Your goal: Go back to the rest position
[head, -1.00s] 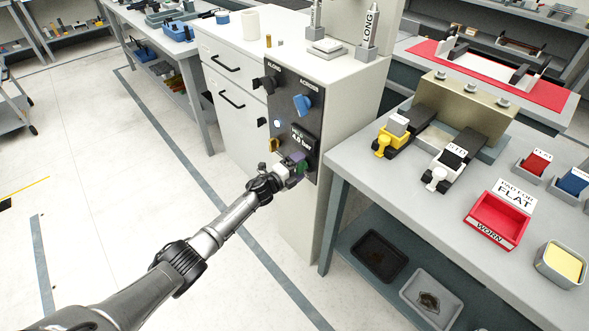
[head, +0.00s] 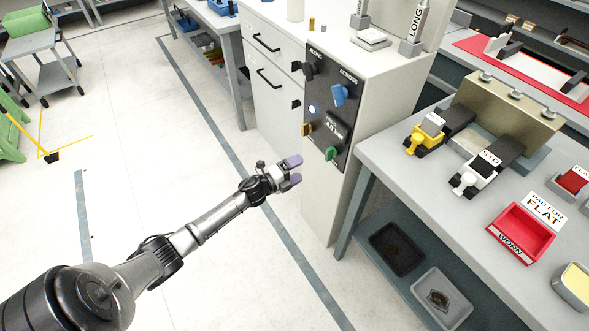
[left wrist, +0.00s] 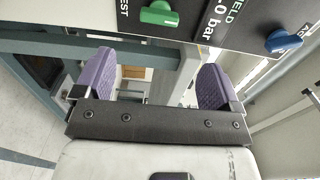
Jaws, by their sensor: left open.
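My left gripper (head: 291,172) is open and empty, with purple finger pads, in front of the control panel's lower part. It hangs over open floor and is apart from the panel. In the left wrist view the two fingers (left wrist: 156,82) stand wide apart with nothing between them. The black control panel (head: 318,133) carries a green knob (head: 331,154), a blue knob (head: 339,95), a yellow knob (head: 306,129) and a pressure display. The green knob also shows near the top of the left wrist view (left wrist: 159,14). My right gripper is not in view.
The white cabinet (head: 262,107) stands behind the gripper. A grey workbench (head: 420,178) at the right bears a red tray (head: 520,232) and two clamps; dark and grey trays lie on its lower shelf. A cart (head: 52,75) stands far left.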

